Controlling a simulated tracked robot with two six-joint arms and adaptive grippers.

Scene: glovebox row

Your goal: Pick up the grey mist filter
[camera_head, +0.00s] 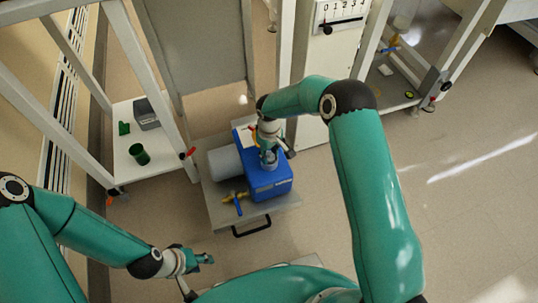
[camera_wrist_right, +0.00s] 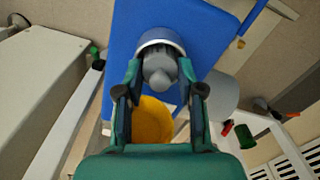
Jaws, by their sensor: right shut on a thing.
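The grey mist filter (camera_wrist_right: 160,70) is a grey knob-like body with a pale ring at its base, in the right wrist view at the upper middle. It meets the top of the blue pump (camera_wrist_right: 205,30), which also shows in the head view (camera_head: 262,182) on a low grey cart. My right gripper (camera_wrist_right: 160,90) has its two fingers on either side of the filter and is shut on it. In the head view my right gripper (camera_head: 268,155) reaches down over the pump and mostly hides the filter. My left gripper (camera_head: 203,259) hangs away from the pump; its finger gap is too small to judge.
The cart (camera_head: 222,215) also holds a grey cylinder (camera_head: 225,162) and a yellow-and-blue valve (camera_head: 236,200). A yellow round part (camera_wrist_right: 152,122) lies below the filter. A shelf (camera_head: 122,165) with a green cup (camera_head: 139,154) stands left. Floor at right is clear.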

